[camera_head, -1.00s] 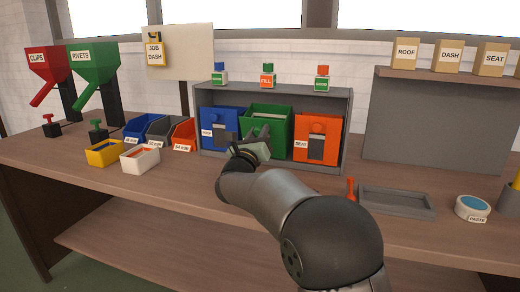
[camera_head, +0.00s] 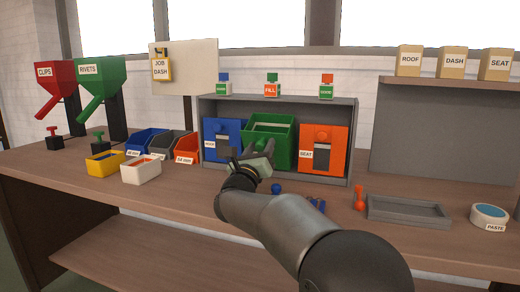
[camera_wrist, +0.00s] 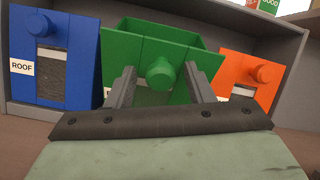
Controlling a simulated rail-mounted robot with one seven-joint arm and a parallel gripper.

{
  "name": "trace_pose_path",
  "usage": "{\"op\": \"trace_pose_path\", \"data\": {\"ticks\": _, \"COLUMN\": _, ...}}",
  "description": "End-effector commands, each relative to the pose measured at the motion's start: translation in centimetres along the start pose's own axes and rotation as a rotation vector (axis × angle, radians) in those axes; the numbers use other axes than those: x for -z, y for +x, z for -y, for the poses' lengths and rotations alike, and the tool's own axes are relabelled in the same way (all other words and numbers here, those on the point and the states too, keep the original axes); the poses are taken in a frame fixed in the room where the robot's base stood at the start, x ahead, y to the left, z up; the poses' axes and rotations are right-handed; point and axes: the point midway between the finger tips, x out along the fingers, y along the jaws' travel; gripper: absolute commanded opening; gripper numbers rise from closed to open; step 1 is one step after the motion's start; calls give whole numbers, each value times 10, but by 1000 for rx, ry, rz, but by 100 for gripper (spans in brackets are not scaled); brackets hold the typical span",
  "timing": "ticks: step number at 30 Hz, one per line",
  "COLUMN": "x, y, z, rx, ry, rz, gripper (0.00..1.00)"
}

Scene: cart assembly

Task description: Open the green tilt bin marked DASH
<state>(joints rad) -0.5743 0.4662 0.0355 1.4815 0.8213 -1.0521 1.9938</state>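The green tilt bin (camera_head: 284,150) stands in the grey rack between the blue and orange bins. Its front leans outward and its top is open, showing the inside. In the wrist view, the green bin (camera_wrist: 123,52) has a round green knob (camera_wrist: 160,73) on its front. A white label there is mostly hidden by my left finger, so its word cannot be read. My gripper (camera_head: 265,153) is in front of the bin. In the wrist view, my gripper's fingers (camera_wrist: 160,80) are spread apart on either side of the knob, with visible gaps; nothing is held.
The blue ROOF bin (camera_head: 222,130) and orange SEAT bin (camera_head: 335,137) stand upright on either side in the grey rack (camera_head: 352,120). Small bottles stand on top. A blue ball-topped item (camera_head: 276,188), red-orange item (camera_head: 359,199) and grey tray (camera_head: 408,210) lie in front.

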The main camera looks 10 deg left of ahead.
Motion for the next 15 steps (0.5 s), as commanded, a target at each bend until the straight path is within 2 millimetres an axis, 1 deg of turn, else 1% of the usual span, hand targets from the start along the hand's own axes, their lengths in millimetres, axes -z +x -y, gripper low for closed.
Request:
{"op": "trace_pose_path", "data": {"ticks": 5, "x": 0, "y": -2, "z": 0, "rx": 1, "ry": 0, "rz": 1, "gripper": 48}}
{"op": "trace_pose_path", "data": {"ticks": 8, "x": -1, "y": -10, "z": 1, "rx": 1, "ry": 0, "rz": 1, "gripper": 48}}
{"op": "trace_pose_path", "data": {"ticks": 11, "x": -1, "y": -28, "z": 0, "rx": -1, "ry": 0, "rz": 1, "gripper": 48}}
{"op": "trace_pose_path", "data": {"ticks": 14, "x": 0, "y": -51, "z": 0, "rx": -2, "ry": 0, "rz": 0, "gripper": 48}}
{"op": "trace_pose_path", "data": {"ticks": 15, "x": -1, "y": -61, "z": 0, "rx": -2, "ry": 0, "rz": 1, "gripper": 48}}
